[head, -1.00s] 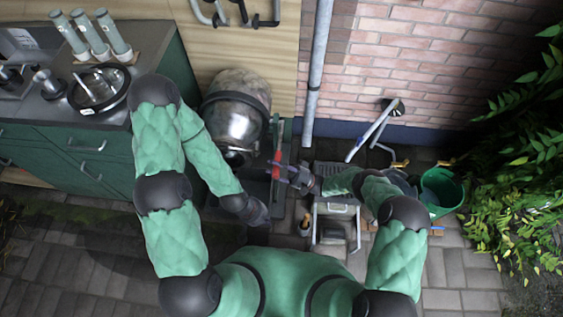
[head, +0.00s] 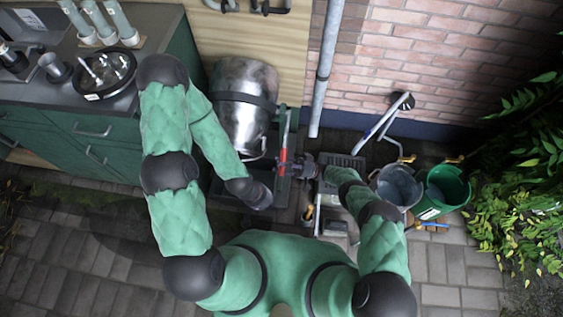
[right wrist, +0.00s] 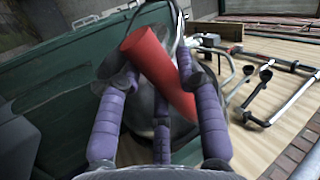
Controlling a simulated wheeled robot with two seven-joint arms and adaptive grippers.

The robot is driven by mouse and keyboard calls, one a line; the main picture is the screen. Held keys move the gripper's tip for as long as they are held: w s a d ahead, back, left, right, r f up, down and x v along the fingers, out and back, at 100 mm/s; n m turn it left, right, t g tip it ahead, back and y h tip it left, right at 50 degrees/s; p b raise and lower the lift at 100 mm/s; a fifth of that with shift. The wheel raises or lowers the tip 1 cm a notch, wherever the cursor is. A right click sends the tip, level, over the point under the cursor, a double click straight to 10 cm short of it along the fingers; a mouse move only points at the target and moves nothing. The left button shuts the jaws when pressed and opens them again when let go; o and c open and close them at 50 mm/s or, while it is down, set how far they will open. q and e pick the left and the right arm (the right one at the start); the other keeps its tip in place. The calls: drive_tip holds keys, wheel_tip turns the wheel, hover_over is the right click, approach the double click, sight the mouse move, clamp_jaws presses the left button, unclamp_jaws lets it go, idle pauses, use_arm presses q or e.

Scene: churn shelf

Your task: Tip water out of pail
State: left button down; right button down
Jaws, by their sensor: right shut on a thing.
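A shiny metal vessel (head: 241,115), perhaps the pail, lies tilted with a dark band around it, against the wooden panel. Its lower end faces the dark basin (head: 229,190) below; no water can be made out. A red lever grip (head: 283,158) stands at its right side. My right gripper (head: 298,166) is shut on this grip. In the right wrist view the red grip (right wrist: 158,72) lies slanted between the purple fingers. My left gripper (head: 260,198) is below the vessel, over the basin; its fingers are not clear.
A grey pail (head: 396,187) and a green bucket (head: 443,192) stand at the right, near leafy plants (head: 520,190). A grey pipe (head: 327,70) runs down the wall. A green cabinet (head: 85,150) stands at the left. Paving at the lower left is clear.

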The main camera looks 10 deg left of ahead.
drive_tip(key=shift+w+f, duration=0.1)
idle(0.3)
drive_tip(key=c, duration=0.8)
unclamp_jaws()
drive_tip(key=shift+w+r, duration=0.1)
drive_tip(key=shift+r, duration=5)
drive_tip(key=shift+s+d+f, duration=0.25)
drive_tip(key=shift+d+f, duration=0.9)
drive_tip(key=shift+d, duration=0.55)
drive_tip(key=shift+s+d+f, duration=0.25)
drive_tip(key=shift+d+f, duration=0.95)
drive_tip(key=shift+d, duration=0.55)
drive_tip(key=shift+s+d+f, duration=0.25)
drive_tip(key=shift+d+f, duration=0.9)
drive_tip(key=shift+d, duration=0.55)
